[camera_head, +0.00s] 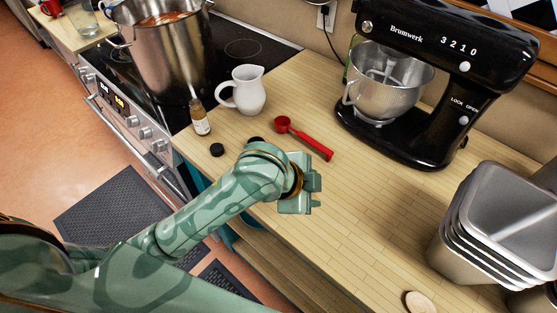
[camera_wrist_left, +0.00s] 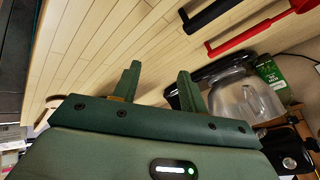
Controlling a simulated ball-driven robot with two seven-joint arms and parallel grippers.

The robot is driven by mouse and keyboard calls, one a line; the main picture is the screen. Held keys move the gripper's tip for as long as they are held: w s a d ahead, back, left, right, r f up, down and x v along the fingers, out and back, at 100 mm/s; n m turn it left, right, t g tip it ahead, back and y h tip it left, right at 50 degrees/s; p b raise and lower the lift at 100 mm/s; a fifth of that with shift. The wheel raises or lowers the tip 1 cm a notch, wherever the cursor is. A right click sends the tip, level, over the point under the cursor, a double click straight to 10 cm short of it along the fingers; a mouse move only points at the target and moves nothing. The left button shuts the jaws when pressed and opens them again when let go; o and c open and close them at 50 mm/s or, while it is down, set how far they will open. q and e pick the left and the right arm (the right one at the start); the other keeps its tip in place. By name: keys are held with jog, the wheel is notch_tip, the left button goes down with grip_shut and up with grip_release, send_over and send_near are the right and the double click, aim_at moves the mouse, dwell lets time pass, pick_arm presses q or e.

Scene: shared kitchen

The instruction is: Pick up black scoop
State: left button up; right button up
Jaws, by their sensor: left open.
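The black scoop shows in the left wrist view as a black handle (camera_wrist_left: 212,14) at the top edge, beside a red scoop (camera_wrist_left: 250,33). In the head view only a small black part (camera_head: 255,140) shows above my left wrist; my arm seems to hide the rest. My left gripper (camera_head: 314,192) is over the counter, to the right of that part. In the left wrist view its two fingers (camera_wrist_left: 158,74) are apart with nothing between them. My right gripper is not in view.
The red scoop (camera_head: 305,138) lies behind my left gripper. A white jug (camera_head: 246,91), small bottle (camera_head: 200,118) and black cap (camera_head: 217,150) stand nearby. A black mixer (camera_head: 420,120) and stacked metal pans (camera_head: 470,240) are right. A steel pot (camera_head: 168,55) sits on the stove.

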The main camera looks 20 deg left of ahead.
pick_arm(q)
jog(key=w+d+r+m+g, duration=0.3)
jog(key=d+m, duration=0.1)
jog(key=m, duration=0.2)
jog(key=w+a+r+m+g+y, duration=0.1)
jog(key=w+a+r+g+y, duration=0.25)
jog(key=a+r, duration=0.45)
jog(key=shift+t+y, duration=0.25)
jog(key=shift+y, duration=0.2)
jog(key=f+b, duration=0.1)
jog(key=f, duration=0.3)
jog(key=f+b, duration=0.2)
jog(key=f, duration=0.2)
jog(key=f+b, duration=0.1)
jog(key=f, duration=0.3)
jog(key=shift+w+a+b, duration=0.1)
jog(key=shift+a+b, duration=0.2)
jog(key=shift+a, duration=0.1)
jog(key=f+b, duration=0.2)
jog(key=f, duration=0.1)
jog(key=s+f+b, duration=0.1)
jog(key=f, duration=0.1)
jog(key=shift+f, duration=0.15)
jog(key=shift+w, duration=0.15)
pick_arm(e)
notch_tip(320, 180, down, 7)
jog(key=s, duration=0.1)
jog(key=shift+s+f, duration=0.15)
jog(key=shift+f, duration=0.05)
